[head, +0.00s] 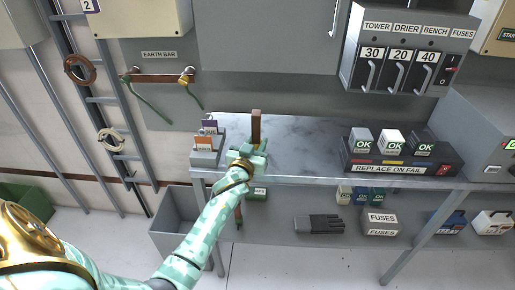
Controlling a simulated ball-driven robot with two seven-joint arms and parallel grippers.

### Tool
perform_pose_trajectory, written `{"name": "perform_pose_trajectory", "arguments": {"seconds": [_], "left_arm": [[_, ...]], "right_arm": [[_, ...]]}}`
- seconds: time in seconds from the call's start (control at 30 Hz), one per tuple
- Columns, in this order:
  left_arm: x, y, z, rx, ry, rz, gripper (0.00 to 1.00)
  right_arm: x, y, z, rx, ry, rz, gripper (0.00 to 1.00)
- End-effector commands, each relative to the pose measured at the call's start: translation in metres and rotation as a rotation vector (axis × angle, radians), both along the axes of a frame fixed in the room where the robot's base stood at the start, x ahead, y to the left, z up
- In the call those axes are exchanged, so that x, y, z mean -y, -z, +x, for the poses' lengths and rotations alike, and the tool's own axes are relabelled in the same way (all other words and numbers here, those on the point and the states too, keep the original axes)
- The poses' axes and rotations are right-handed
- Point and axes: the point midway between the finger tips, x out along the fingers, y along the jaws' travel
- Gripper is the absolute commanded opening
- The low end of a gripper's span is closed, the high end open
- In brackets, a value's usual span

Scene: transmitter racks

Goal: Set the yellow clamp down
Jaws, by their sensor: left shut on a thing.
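My left gripper (249,158) is pale green and is over the front edge of the grey bench (310,140). It is shut on a brown upright piece (256,126) that sticks up above the fingers. The fingers hide the lower part, so I cannot tell whether it belongs to the yellow clamp or whether it touches the bench. A small brass-yellow fitting (184,80) shows at the right end of the earth bar (158,78), with a green lead hanging below. My right gripper is not in view.
Small tagged blocks (205,143) stand left of the gripper. A black "REPLACE ON FAIL" holder (400,160) with OK units stands at the bench's right. The bench middle is clear. Below are a fuses box (380,222), a dark grey item (319,223) and a grey bin (178,222).

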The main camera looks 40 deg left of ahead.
Motion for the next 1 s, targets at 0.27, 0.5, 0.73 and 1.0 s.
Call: {"name": "perform_pose_trajectory", "arguments": {"seconds": [0.27,0.5,0.73,1.0], "left_arm": [[0.002,0.003,0.0,0.002,0.0,0.0,0.0],[0.001,0.004,0.0,0.001,0.0,-0.001,0.51],[0.002,0.002,-0.002,0.001,0.0,-0.001,0.51],[0.017,-0.001,-0.05,0.003,0.0,-0.002,0.51]], "right_arm": [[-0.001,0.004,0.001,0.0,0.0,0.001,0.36],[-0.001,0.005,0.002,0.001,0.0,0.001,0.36],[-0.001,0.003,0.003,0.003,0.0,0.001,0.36],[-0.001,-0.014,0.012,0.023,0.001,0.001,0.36]]}}
